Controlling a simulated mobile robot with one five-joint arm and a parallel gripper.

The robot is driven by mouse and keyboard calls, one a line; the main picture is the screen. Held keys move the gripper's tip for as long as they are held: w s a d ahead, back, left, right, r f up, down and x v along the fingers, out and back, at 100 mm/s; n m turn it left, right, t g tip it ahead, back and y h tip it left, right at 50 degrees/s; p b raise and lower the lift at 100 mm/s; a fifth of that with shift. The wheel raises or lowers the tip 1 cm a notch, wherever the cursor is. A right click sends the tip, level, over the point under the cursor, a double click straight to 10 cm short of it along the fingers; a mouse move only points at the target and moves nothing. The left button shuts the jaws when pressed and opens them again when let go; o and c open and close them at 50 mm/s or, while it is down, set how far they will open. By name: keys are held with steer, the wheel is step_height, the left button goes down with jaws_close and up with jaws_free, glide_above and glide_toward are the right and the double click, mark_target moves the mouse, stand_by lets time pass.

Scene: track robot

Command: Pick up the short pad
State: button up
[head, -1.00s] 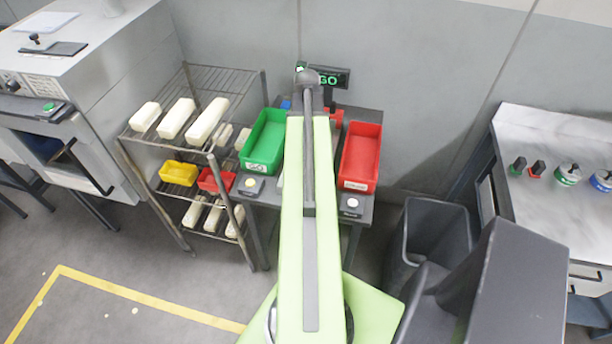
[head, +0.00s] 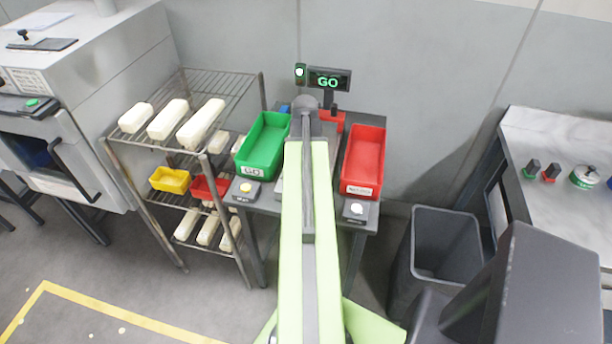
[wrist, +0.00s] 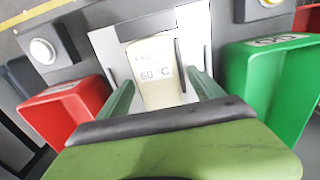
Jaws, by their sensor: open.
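A short cream pad (wrist: 155,68) with dark print reading "60 °C" sits on a pale plate (wrist: 105,42) in the wrist view. My gripper (wrist: 162,88) is open, its two green fingers apart on either side of the pad's near end. I cannot tell whether they touch it. In the head view my arm hides this pad and the gripper's fingers. Other cream pads lie on the rack's top shelf, the leftmost (head: 136,117) being the shortest there.
A green bin (head: 262,147) and a red bin (head: 363,160) flank my arm on the small table. A GO sign (head: 328,81) stands behind. The wire rack (head: 226,85) is left; a dark waste bin (head: 443,242) is right. Open floor lies front left.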

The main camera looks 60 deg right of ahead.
steer(key=shift+r, duration=0.1)
steer(key=shift+c, duration=0.3)
steer(key=c, duration=1.4)
steer(key=shift+r, duration=0.1)
